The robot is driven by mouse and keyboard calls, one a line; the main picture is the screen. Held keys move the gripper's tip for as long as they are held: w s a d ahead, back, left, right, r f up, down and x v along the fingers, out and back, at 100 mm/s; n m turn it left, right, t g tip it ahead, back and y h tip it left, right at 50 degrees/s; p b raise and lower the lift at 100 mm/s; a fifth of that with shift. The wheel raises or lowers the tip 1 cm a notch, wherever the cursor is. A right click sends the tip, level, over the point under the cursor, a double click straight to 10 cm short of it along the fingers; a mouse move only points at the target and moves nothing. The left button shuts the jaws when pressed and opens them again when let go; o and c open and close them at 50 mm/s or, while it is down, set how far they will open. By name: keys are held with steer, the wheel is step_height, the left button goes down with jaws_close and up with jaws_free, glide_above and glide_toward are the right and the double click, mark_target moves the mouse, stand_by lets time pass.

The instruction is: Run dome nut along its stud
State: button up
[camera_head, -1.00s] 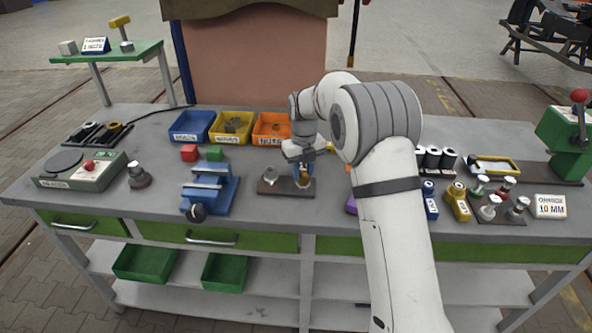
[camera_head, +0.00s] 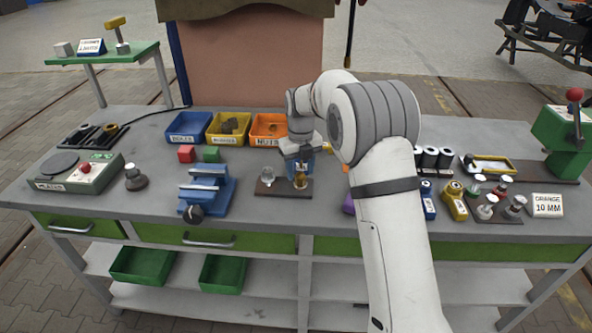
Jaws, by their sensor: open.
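A small dark brown base plate (camera_head: 284,189) lies on the bench in front of the orange bin. It carries a silvery dome-like piece (camera_head: 267,175) at its left. A brass-coloured piece (camera_head: 300,181), which looks like the dome nut, stands at its right. My gripper (camera_head: 301,168) points down over the brass piece with its jaws open around or just above it; I cannot tell whether they touch it. The stud is not distinguishable, hidden by the nut or the jaws.
A blue vise (camera_head: 208,191) stands to the left. Blue (camera_head: 190,127), yellow (camera_head: 229,128) and orange (camera_head: 268,129) bins stand behind. To the right, a blue block (camera_head: 428,202) and a yellow block (camera_head: 454,203) stand beyond my arm. The bench between plate and vise is clear.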

mark_target(300, 175)
step_height(300, 175, up, 7)
steer(key=shift+f, duration=0.1)
stand_by(0.4)
